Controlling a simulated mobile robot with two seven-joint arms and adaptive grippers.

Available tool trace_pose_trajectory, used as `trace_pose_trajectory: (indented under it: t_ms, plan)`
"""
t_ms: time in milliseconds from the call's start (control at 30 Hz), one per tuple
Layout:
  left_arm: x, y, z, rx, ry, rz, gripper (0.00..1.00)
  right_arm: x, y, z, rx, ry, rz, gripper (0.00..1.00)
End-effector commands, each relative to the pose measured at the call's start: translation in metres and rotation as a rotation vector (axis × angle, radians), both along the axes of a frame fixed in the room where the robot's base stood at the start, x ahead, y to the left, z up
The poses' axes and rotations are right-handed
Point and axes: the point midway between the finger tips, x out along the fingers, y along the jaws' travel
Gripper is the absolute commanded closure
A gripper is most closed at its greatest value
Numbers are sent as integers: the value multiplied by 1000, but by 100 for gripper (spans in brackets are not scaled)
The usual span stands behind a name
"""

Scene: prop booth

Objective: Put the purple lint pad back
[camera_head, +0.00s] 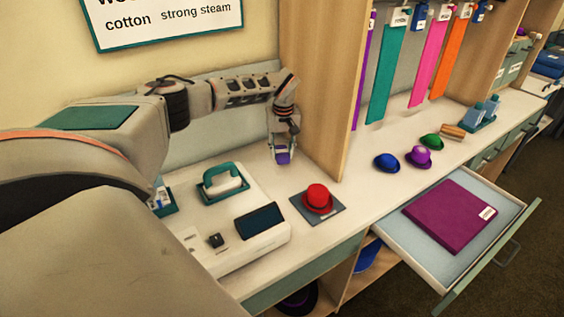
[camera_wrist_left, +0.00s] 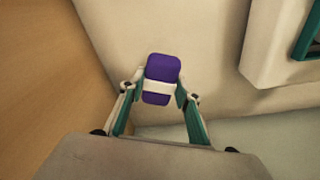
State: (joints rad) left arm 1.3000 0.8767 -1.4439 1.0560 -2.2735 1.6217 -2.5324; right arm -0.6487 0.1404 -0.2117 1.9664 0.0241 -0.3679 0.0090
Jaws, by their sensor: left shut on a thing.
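The purple lint pad (camera_head: 283,158) is a small purple block; in the left wrist view the pad (camera_wrist_left: 160,68) shows a white band across it. My left gripper (camera_head: 283,148) is shut on the pad, with one finger on each side. In the left wrist view the gripper (camera_wrist_left: 158,90) shows the pad between its fingertips. The pad is over the pale counter near the wooden partition; I cannot tell whether it touches the counter. My right gripper is not in view.
A wooden partition (camera_head: 325,80) stands close right of my left gripper. A teal-handled iron (camera_head: 223,182) and a red hat (camera_head: 318,198) on a grey mat are nearer. An open drawer (camera_head: 405,248) holding a purple folded cloth (camera_head: 448,216) juts out at right. Small hats (camera_head: 387,162) stand beyond the partition.

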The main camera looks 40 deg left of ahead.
Motion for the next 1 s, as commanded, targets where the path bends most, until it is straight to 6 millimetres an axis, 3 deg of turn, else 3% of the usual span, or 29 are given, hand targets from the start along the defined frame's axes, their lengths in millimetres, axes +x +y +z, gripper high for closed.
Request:
trace_pose_trajectory:
  t_ms: [400,767,800,833,1000]
  plan:
    - [0,0,-44,0,1,-1,88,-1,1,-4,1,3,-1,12]
    - [0,0,-47,0,0,-1,88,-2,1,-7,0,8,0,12]
    - [0,0,-46,1,-1,-1,57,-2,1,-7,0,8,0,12]
    - [0,0,-46,0,0,-1,51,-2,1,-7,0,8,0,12]
    - [0,0,-46,0,0,0,51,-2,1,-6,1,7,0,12]
